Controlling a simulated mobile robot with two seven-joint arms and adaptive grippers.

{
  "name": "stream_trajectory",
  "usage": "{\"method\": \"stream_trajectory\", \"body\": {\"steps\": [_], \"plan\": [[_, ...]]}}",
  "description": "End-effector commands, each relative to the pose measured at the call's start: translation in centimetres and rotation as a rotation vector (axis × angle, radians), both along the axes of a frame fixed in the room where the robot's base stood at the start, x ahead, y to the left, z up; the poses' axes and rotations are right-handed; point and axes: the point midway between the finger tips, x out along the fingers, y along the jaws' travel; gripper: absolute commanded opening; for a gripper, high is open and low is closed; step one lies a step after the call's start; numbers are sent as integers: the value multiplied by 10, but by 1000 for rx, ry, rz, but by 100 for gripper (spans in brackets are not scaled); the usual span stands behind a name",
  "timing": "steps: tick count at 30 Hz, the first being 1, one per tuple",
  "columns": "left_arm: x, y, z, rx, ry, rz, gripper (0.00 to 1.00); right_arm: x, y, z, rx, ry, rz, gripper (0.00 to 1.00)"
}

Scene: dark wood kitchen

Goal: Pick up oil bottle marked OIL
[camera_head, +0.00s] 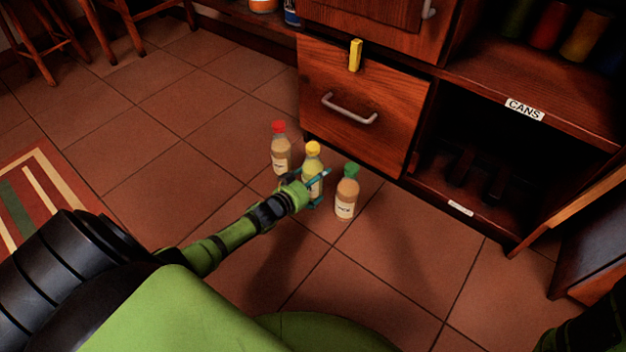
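Three small bottles stand upright on the tiled floor in front of the drawers. The middle one has a yellow cap and yellowish contents (313,160). A red-capped bottle (280,155) stands behind it to the left, and a green-capped bottle (347,192) stands to the right. The labels are too small to read, so I cannot tell which says OIL. My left gripper (308,186) is at the yellow-capped bottle, its fingers overlapping the lower half. I cannot tell whether they are closed on it. My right gripper is not in view.
A wooden drawer (363,97) with a metal handle is close behind the bottles, a yellow clip on its top edge. An open shelf labelled CANS (525,110) is at right. Stools (45,45) and a striped rug (45,185) are at left. Floor around the bottles is clear.

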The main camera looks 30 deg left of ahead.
Motion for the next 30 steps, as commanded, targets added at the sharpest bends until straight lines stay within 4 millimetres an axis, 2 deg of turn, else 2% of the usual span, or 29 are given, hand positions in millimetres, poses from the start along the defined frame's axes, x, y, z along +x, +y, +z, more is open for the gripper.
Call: {"method": "stream_trajectory", "body": {"steps": [3, 10, 11, 12, 14, 15, 16, 25, 30], "plan": [[8, 0, -4, 2, -1, -1, 100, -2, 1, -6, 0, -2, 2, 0], [9, 0, -2, 1, 1, 0, 100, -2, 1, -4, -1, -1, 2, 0], [9, 0, -2, 1, 1, 0, 92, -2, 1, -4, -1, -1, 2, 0], [9, 0, -2, 1, 1, 0, 76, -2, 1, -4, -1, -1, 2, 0], [9, 0, -2, 1, 1, 0, 52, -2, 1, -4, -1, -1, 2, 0], [9, 0, -2, 1, 1, 0, 36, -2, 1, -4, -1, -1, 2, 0], [9, 0, -2, 1, 1, 0, 30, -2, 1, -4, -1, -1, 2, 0], [9, 0, 0, 2, -2, -1, 30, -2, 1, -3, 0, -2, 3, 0], [10, 0, 11, 2, -3, -1, 30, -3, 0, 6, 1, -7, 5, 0]]}}
